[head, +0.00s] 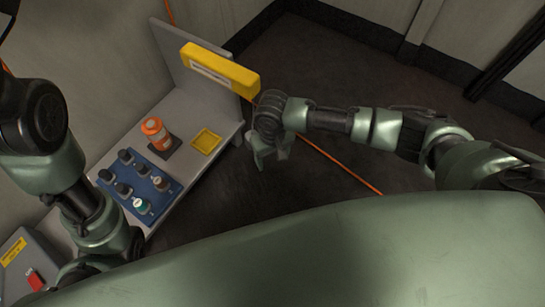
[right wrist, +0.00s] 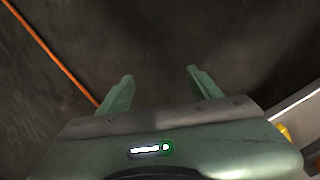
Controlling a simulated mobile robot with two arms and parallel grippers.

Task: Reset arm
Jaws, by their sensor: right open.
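My right arm reaches in from the right in the head view. My right gripper (head: 268,158) hangs beyond the bench's right edge, above the dark floor. In the right wrist view its two fingers (right wrist: 160,88) are apart with nothing between them. My left arm comes in from the left edge of the head view, but its gripper does not show.
An orange line (head: 340,165) crosses the open floor.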

